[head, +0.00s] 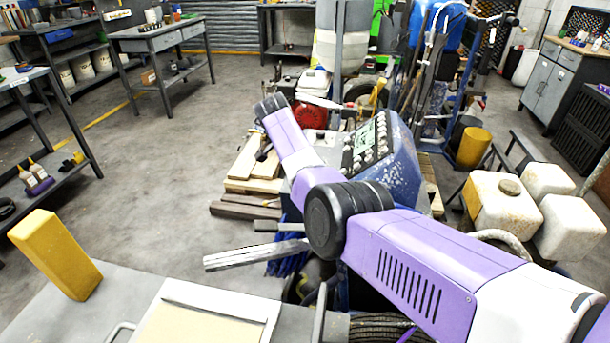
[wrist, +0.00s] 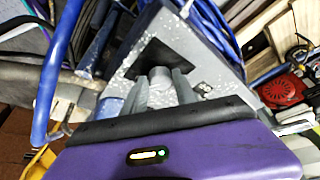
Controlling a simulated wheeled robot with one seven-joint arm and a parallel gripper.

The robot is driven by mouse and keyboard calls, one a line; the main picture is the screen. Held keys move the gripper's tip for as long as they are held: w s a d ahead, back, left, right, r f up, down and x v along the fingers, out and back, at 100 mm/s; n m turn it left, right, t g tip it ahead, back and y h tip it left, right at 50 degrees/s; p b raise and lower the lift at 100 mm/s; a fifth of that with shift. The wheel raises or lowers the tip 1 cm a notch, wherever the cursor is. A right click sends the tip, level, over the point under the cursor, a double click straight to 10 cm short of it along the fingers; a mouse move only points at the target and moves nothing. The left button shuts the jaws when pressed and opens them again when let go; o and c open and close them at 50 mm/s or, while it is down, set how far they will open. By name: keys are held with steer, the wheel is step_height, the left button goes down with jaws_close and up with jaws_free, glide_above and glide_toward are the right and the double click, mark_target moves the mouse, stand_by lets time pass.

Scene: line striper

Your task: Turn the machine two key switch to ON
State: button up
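In the wrist view my gripper (wrist: 160,88) has its two grey fingers apart, pointing at a speckled grey panel (wrist: 190,32). A round grey stub (wrist: 160,76) shows between the fingers, in front of a dark square area. I cannot tell whether they touch it. A small silver fitting (wrist: 203,88) sits on the panel just right of the right finger; I cannot tell which part is the key switch. In the head view the blue machine console (head: 395,150), with its button panel, stands beside my purple arm. My gripper is hidden there beyond the dark wrist end.
Wooden pallets (head: 255,165) lie left of the console. A blue pipe (wrist: 56,75) runs at left in the wrist view, with a red engine (wrist: 283,88) at right. White tanks (head: 505,205) stand right of my arm. The floor at left is clear.

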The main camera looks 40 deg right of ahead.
steer(key=shift+o, duration=1.3)
steer(key=shift+r, duration=0.1)
steer(key=v, duration=0.7)
steer(key=shift+r+p, duration=0.25)
steer(key=shift+p, duration=0.1)
steer(key=shift+a, duration=0.2)
